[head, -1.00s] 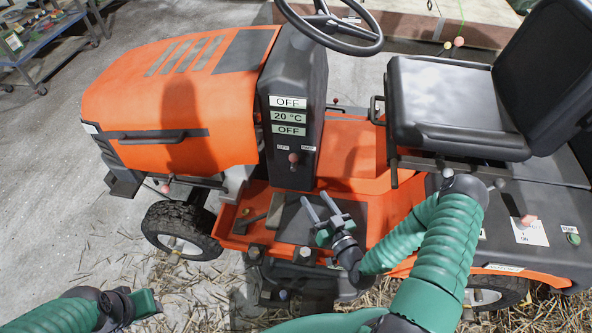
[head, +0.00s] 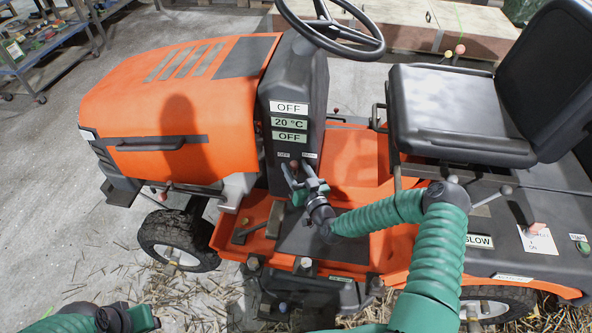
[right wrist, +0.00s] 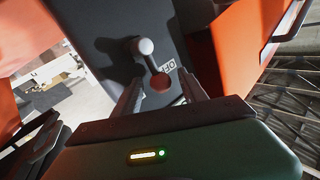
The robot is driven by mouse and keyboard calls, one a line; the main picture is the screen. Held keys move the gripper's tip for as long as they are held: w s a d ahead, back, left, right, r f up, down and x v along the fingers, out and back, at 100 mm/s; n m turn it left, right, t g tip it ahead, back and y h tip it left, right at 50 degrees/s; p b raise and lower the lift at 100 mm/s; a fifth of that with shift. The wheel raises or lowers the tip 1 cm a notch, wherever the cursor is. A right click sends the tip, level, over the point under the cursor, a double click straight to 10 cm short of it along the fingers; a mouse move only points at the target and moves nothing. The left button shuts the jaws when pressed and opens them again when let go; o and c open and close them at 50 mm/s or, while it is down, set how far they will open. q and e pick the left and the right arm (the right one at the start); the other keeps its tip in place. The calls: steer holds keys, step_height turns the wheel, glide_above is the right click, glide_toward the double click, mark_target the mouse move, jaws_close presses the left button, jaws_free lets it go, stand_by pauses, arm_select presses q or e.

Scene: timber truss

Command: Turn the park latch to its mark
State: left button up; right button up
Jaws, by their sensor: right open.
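A small lever with a round knob (right wrist: 143,46) stands on the dark dash column (head: 291,85) of the orange mower; I take it to be the park latch. In the right wrist view it shows pale, with a reddish round spot (right wrist: 161,82) and a small label (right wrist: 168,67) below it. My right gripper (head: 299,172) is open and empty, its fingers pointing at the column around the lever's height. In the right wrist view the fingers (right wrist: 160,93) are below the knob, apart from it. My left gripper (head: 143,317) is at the bottom left edge; its fingers cannot be made out.
The steering wheel (head: 331,45) is above the column and the black seat (head: 455,110) to its right. The orange hood (head: 180,90) is at left. Panels on the column read OFF, 20 °C and OFF. A footplate (head: 318,238) lies below my right gripper.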

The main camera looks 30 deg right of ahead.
jaws_close()
stand_by(0.3)
steer(key=shift+s+d+f+m+t+h+b, duration=0.6)
steer(key=shift+m+h+b, duration=0.55)
steer(key=shift+m+b, duration=1.05)
steer(key=shift+s+d+f+m+t+h+b, duration=0.25)
steer(key=shift+d+f+m+t+h+b, duration=0.6)
steer(key=shift+m+b, duration=1.35)
steer(key=shift+s+d+f+m+t+h+b, duration=0.4)
steer(key=shift+m+t+h+b, duration=0.45)
steer(key=shift+m+h+b, duration=1.3)
steer(key=shift+s+m+y+p, duration=0.1)
steer(key=shift+m+y+p, duration=0.35)
steer(key=shift+m+y, duration=0.25)
